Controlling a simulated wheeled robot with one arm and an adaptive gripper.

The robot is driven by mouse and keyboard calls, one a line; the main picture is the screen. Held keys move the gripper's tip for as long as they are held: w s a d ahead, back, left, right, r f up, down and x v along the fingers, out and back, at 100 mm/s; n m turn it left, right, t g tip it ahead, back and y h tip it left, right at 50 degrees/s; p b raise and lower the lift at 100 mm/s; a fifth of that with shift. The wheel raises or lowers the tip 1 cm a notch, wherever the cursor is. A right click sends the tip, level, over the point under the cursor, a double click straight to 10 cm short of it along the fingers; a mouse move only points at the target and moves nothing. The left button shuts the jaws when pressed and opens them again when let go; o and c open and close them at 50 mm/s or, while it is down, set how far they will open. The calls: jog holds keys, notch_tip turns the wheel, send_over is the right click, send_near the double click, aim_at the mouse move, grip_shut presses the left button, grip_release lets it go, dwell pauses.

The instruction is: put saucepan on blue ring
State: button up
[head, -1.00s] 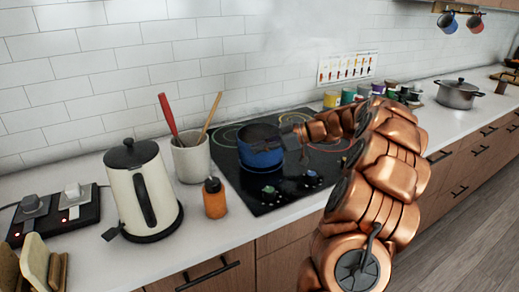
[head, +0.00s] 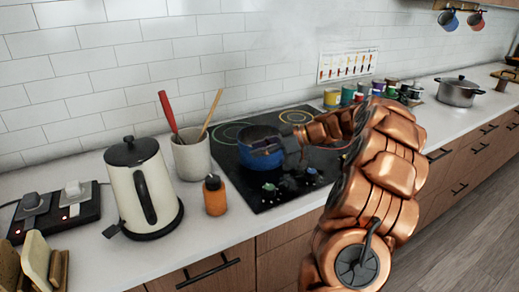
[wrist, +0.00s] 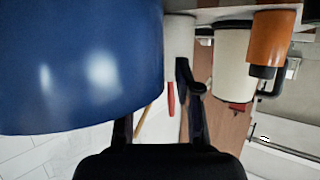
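The blue saucepan (head: 262,156) stands upright over the black cooktop (head: 262,196); whether its base fully touches the glass is hard to tell. My gripper (head: 291,148) is at the pan's right side, near its rim. In the wrist view the pan's blue wall (wrist: 75,65) fills the upper left. My gripper's fingers (wrist: 154,98) are spread, with nothing visible between them. One finger overlaps the pan's edge. The pan's handle is not clearly visible. Green (head: 229,133) and yellow (head: 297,117) rings show behind the pan. I cannot make out a blue ring.
An orange bottle (head: 215,197), a utensil crock (head: 192,158) and a cream kettle (head: 135,190) stand left of the cooktop. Small colored jars (head: 348,96) line the wall. A grey pot (head: 458,94) sits farther right on the counter.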

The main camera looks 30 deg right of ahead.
jog(key=shift+r+p, duration=0.2)
jog(key=shift+p, duration=0.1)
jog(key=b+v, duration=0.2)
jog(key=v, duration=1)
jog(key=shift+f+b, duration=0.2)
jog(key=shift+b, duration=0.2)
